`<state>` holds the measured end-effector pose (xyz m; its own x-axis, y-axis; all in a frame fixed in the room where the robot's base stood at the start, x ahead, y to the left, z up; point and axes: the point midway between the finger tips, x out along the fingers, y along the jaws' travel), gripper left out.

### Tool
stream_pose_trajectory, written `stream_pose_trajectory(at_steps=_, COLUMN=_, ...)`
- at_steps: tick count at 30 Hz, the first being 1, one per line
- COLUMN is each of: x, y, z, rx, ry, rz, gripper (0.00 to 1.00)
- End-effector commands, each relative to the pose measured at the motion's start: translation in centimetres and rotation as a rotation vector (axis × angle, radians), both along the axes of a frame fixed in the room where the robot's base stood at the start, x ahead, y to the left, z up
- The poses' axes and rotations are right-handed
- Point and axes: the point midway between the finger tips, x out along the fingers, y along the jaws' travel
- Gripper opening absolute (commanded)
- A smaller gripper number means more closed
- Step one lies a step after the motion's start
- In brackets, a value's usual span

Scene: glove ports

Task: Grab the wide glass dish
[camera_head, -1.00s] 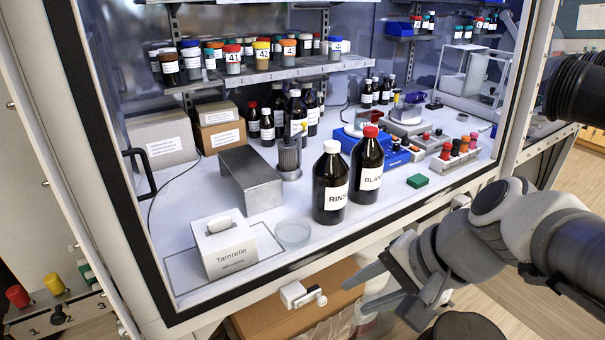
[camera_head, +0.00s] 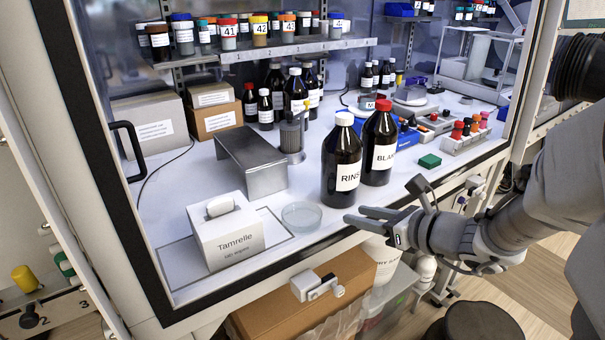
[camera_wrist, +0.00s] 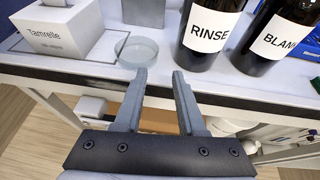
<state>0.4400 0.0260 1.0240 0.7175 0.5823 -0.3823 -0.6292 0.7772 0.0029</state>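The wide glass dish (camera_head: 301,215) is a shallow, clear round dish. It sits on the white work surface near the front edge, between the Tamrelle box and the RINSE bottle. In the wrist view the dish (camera_wrist: 137,52) lies beyond my fingertips, slightly left of centre. My gripper (camera_head: 352,217) is to the right of the dish, by the front edge of the surface, and apart from it. In the wrist view my gripper (camera_wrist: 160,75) shows two spread fingers with nothing between them.
The white Tamrelle box (camera_head: 228,232) stands left of the dish. The dark RINSE bottle (camera_head: 341,165) and the BLANK bottle (camera_head: 377,145) stand to its right. A metal stand (camera_head: 252,165) is behind it. A dark-edged front frame (camera_head: 240,273) borders the surface.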

Motion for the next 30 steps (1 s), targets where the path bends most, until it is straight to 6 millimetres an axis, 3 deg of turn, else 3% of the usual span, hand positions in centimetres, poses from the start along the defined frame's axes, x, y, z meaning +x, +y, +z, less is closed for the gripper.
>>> stream_pose_trajectory(at_steps=9, x=4.4, y=3.7, z=-2.5, rx=-0.001, ry=0.0, rz=0.004, gripper=0.39)
stream_pose_trajectory(at_steps=16, x=5.4, y=4.6, z=-3.1, rx=-0.003, ry=0.0, rz=0.003, gripper=0.39)
stream_pose_trajectory(at_steps=24, x=8.0, y=7.0, z=-4.7, rx=-0.003, ry=0.0, rz=0.004, gripper=0.39)
stream_pose_trajectory(at_steps=30, x=8.6, y=7.5, z=-4.9, rx=-0.002, ry=-0.001, rz=0.002, gripper=0.39)
